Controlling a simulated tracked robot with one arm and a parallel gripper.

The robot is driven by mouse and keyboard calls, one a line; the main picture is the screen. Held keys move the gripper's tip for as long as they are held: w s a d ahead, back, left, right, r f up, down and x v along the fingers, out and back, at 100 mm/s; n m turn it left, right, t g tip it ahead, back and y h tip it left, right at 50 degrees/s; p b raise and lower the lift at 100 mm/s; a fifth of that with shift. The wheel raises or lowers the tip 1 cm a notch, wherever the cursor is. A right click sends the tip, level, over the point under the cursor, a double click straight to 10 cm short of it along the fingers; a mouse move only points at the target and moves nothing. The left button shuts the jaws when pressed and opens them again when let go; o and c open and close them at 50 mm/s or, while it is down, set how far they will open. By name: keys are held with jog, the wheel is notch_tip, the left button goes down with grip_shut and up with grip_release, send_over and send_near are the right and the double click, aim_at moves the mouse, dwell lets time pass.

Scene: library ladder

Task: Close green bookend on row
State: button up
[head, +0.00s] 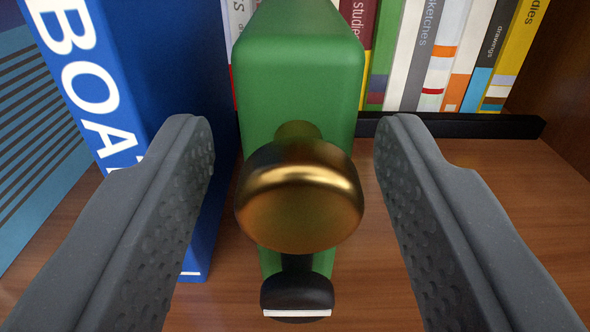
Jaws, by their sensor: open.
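The green bookend (300,85) stands upright in the middle of the head view, with a round brass knob (300,205) on its near face and a black foot (297,292) below. My gripper (292,150) is open, one finger on each side of the bookend and its knob. Gaps show between both fingers and the knob, so nothing is held. A row with a large blue book (165,60), white letters on its spine, stands just left of the bookend. The left finger hides part of that book. I cannot tell whether the book and bookend touch.
Behind, several thin books (440,55) stand in a row behind a black rail (460,126). A brown wooden side wall (560,90) rises at the right. The wooden shelf (500,170) is bare to the right of the bookend.

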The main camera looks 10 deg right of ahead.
jog(key=shift+s+a+r, duration=0.1)
jog(key=shift+s+a, duration=0.05)
jog(key=shift+s, duration=0.35)
jog(key=b+v, duration=1)
jog(key=v, duration=0.2)
jog(key=shift+s, duration=0.35)
jog(key=shift+a, duration=0.1)
